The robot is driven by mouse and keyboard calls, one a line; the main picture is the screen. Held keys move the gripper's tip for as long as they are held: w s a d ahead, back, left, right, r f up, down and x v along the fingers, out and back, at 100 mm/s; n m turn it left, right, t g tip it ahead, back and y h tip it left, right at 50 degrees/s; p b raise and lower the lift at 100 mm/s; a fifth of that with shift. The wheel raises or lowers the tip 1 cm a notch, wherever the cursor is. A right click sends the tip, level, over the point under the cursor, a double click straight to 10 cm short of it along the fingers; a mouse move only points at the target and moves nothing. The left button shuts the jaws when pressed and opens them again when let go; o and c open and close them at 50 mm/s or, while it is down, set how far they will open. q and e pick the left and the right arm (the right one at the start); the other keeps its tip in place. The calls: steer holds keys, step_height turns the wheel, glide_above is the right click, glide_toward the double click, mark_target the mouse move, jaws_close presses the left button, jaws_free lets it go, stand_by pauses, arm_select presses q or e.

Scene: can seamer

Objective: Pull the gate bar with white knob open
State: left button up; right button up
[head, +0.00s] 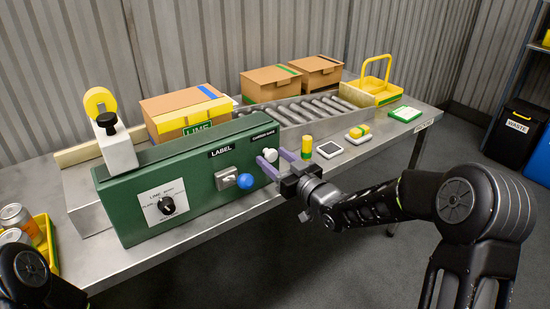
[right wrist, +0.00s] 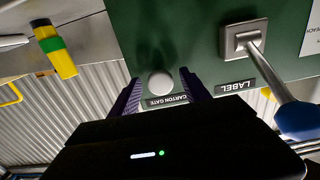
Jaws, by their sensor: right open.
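The white knob (head: 271,154) of the gate bar sits at the right end of the front of the green machine housing (head: 130,207), by the CARTON GATE label (head: 262,135). My right gripper (head: 269,158) is open, its two purple fingers pointing at the housing on either side of the knob. In the right wrist view the round white knob (right wrist: 160,84) lies between the open fingertips (right wrist: 158,83), with a gap on each side. The bar behind the knob is hidden. My left gripper is out of view; only part of my left arm shows at the lower left.
A lever with a blue ball (head: 244,181) sticks out close left of my right gripper, under the LABEL sign (head: 221,150). A dial (head: 166,205) is further left. Cartons (head: 275,83) stand by the roller conveyor (head: 300,108). A yellow-and-green cylinder (head: 307,146) stands right of the gripper.

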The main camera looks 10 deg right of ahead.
jaws_close()
stand_by(0.6)
stand_by(0.8)
